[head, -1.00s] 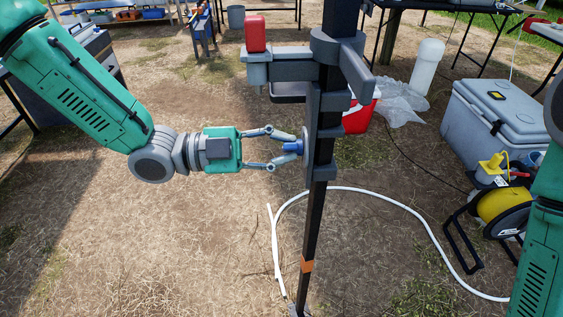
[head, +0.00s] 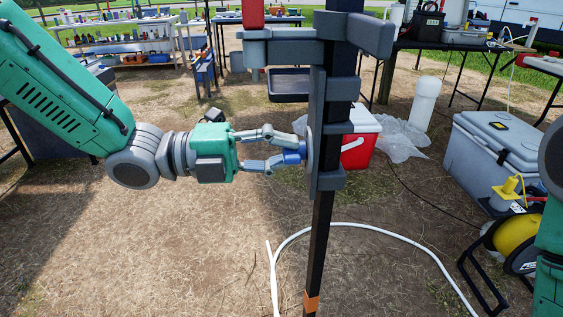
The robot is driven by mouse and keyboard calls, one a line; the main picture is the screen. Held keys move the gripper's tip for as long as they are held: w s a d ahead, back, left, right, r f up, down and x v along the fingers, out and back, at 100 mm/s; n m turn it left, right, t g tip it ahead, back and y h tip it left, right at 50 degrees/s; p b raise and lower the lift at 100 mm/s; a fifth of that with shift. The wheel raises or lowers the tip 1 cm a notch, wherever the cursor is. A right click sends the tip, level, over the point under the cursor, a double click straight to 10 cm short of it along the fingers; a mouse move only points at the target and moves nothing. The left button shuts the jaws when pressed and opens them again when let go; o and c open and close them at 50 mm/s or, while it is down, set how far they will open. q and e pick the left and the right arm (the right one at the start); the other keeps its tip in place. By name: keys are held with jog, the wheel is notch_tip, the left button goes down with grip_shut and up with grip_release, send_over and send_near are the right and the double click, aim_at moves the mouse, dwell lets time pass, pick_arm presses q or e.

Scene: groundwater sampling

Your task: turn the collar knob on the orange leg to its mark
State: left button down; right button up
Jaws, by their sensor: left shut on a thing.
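A dark upright leg (head: 321,225) with an orange band (head: 311,302) low on it stands in the middle of the head view. A grey collar (head: 330,180) sits around the leg. A blue knob (head: 294,156) sticks out from the collar's left side, in front of a round grey plate. My left gripper (head: 286,155) comes in level from the left and is shut on the blue knob, one finger above and one below. I cannot make out a mark by the knob. My right arm shows only at the right edge; its gripper is out of view.
Above the collar, a grey bracket (head: 285,50) with a red block (head: 253,14) reaches left. Behind the leg are a red-and-white cooler (head: 358,140) and plastic sheeting. A grey chest (head: 490,150) and yellow reel (head: 514,236) stand right. A white hose (head: 380,232) curves over the ground.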

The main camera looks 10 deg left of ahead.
pick_arm(q)
jog(key=shift+f, duration=0.15)
jog(key=shift+w+f+m+b, duration=0.15)
jog(key=shift+m+b, duration=0.25)
jog(key=shift+b, duration=0.45)
jog(key=shift+m+b, duration=0.35)
jog(key=shift+m, duration=0.15)
jog(key=m, duration=1.2)
jog(key=shift+m, duration=0.3)
jog(key=m, duration=0.3)
jog(key=shift+r, duration=0.2)
jog(key=c, duration=1.5)
grip_release()
jog(key=shift+c, duration=0.2)
